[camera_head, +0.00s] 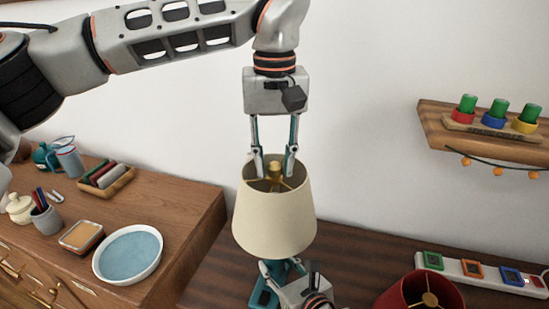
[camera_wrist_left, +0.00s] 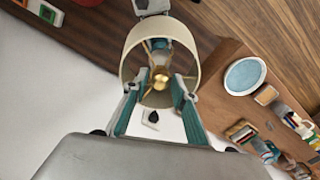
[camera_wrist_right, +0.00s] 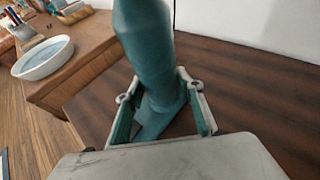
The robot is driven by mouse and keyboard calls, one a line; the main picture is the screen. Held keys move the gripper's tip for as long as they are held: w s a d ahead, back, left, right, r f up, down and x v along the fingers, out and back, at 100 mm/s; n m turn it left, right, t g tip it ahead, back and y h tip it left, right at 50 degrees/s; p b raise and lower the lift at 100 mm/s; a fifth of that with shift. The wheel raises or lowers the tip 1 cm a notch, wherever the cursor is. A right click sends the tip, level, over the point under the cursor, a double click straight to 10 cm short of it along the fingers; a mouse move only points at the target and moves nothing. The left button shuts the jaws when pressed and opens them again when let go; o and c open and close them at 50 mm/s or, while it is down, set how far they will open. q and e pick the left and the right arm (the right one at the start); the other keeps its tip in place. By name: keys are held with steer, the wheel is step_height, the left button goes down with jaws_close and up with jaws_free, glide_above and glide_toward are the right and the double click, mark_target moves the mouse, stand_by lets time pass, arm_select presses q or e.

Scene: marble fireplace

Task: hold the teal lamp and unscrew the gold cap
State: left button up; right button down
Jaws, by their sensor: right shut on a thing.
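The teal lamp stands upright under a cream shade (camera_head: 275,215); its teal body (camera_wrist_right: 150,60) fills the middle of the right wrist view. My right gripper (camera_wrist_right: 165,110) is shut on the teal lamp body, below the shade. The gold cap (camera_head: 275,170) is at the top centre of the shade, on thin gold spokes; it also shows in the left wrist view (camera_wrist_left: 161,80). My left gripper (camera_head: 272,165) points down from above, its fingers open on either side of the gold cap and apart from it. The shade hides most of the lamp in the head view.
A red lampshade (camera_head: 425,292) stands to the right of the lamp, before a white strip with coloured square frames (camera_head: 480,270). A wooden wall shelf (camera_head: 440,125) holds green cylinders in coloured rings. A lower cabinet at left carries a blue-white bowl (camera_head: 128,253) and small items.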

arm_select(q)
jaws_close()
steer(key=n, duration=1.1)
steer(key=shift+n, duration=0.3)
steer(key=n, duration=0.3)
steer(key=shift+r, duration=0.1)
steer(key=n, duration=3.9)
steer(key=shift+r, duration=0.25)
